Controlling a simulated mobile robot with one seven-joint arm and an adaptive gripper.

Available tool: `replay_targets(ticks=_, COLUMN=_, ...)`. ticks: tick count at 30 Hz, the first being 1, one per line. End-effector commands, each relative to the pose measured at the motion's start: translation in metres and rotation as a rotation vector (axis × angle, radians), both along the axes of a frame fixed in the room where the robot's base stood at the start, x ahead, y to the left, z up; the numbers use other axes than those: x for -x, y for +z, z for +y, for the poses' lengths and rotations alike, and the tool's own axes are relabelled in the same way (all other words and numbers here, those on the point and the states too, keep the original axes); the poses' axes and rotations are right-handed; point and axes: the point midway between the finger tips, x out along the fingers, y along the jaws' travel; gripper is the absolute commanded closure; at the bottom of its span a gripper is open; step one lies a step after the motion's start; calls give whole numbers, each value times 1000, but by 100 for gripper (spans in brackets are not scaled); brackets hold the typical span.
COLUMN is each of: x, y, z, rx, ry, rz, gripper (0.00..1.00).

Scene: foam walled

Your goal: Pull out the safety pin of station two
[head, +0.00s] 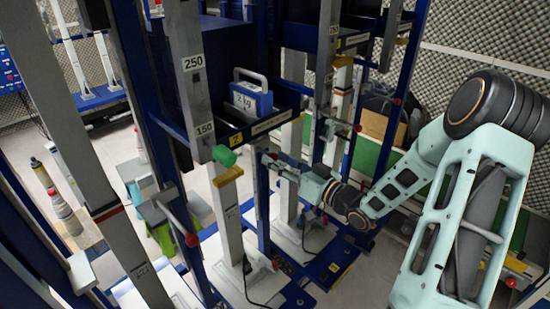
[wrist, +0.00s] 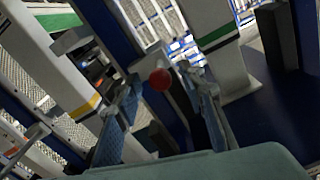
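A red ball knob (wrist: 160,79) shows in the wrist view, between the fingertips of my gripper (wrist: 161,82). Clear gaps show on both sides of the knob, so the gripper looks open and not clamped on it. Whether the tips reach around the knob or stop short of it, I cannot tell. In the head view my gripper (head: 271,160) points left beside the blue frame of the station with a yellow "2" label (head: 236,139). The pin's shaft and hole are hidden.
A blue "2 kg" weight (head: 251,99) stands on the shelf above my gripper. A green block (head: 224,156) and grey post (head: 229,215) stand to its left. Another red knob (head: 191,240) is at the lower left. Blue uprights crowd the space.

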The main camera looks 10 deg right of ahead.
Motion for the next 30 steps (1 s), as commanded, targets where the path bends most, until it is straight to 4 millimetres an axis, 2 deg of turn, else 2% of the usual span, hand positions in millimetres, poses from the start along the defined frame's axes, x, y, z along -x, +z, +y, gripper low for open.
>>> replay_targets(ticks=5, x=-9, y=0, z=7, rx=1, ry=0, rz=-1, gripper=63)
replay_targets(ticks=13, x=-10, y=0, z=7, rx=1, ry=-1, rz=0, gripper=63)
replay_targets(ticks=23, x=-10, y=0, z=7, rx=2, ry=-1, rz=0, gripper=99)
replay_targets(ticks=30, x=-10, y=0, z=7, rx=1, ry=-1, rz=1, gripper=100)
